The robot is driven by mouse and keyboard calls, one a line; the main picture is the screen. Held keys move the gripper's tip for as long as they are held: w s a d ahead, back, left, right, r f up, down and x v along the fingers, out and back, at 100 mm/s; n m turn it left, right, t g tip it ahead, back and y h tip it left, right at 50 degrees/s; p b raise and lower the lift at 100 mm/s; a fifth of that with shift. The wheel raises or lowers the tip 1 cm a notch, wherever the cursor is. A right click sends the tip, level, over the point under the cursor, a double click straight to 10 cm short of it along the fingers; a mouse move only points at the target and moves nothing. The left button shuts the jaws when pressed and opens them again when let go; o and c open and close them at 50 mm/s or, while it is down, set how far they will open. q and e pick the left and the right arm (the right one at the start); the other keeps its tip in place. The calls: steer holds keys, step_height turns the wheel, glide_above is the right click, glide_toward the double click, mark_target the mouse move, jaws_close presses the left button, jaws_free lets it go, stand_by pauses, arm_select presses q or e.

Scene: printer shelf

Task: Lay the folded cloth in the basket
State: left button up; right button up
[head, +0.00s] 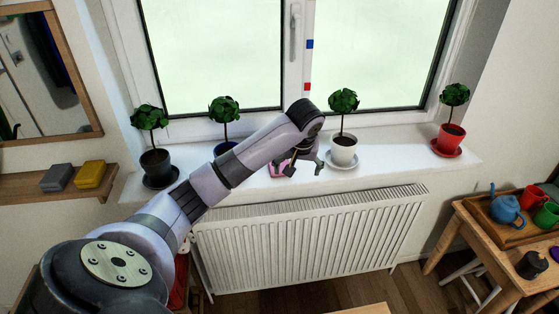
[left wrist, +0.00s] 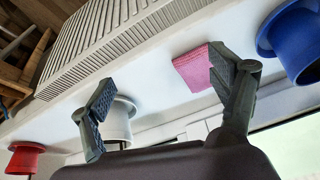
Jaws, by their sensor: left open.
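A pink folded cloth (head: 277,170) lies on the white windowsill, partly hidden by my left gripper in the head view. In the left wrist view the cloth (left wrist: 191,69) shows beside one finger, which overlaps its edge. My left gripper (head: 304,169) is open and empty over the sill, between the blue and white pots. Its spread fingers also show in the left wrist view (left wrist: 160,68), with the cloth off-centre toward the right finger. I cannot tell whether they touch. I cannot make out a basket. My right gripper is not in view.
Potted plants line the sill: a black pot (head: 155,163), a blue pot (left wrist: 293,38), a white pot (head: 343,149) close to my gripper, and a red pot (head: 450,138). A radiator (head: 310,242) is below. A tray (head: 490,222) with a teapot stands right.

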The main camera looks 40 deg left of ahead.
arm_select(q)
steer(key=a+r+n, duration=0.3)
steer(key=a+r, duration=0.3)
steer(key=r, duration=0.3)
steer(key=x, duration=0.4)
steer(key=p+x, duration=0.1)
steer(key=x, duration=0.3)
steer(key=a+p+x, duration=0.1)
steer(key=x, duration=0.3)
steer(key=shift+a+r, duration=0.1)
steer(key=shift+r, duration=0.15)
steer(key=shift+w+a+f+p, duration=0.1)
steer(key=shift+w+f+p, duration=0.25)
steer(key=shift+f+p, duration=0.25)
steer(key=shift+x, duration=2.15)
steer(key=shift+w, duration=0.2)
steer(key=c, duration=0.8)
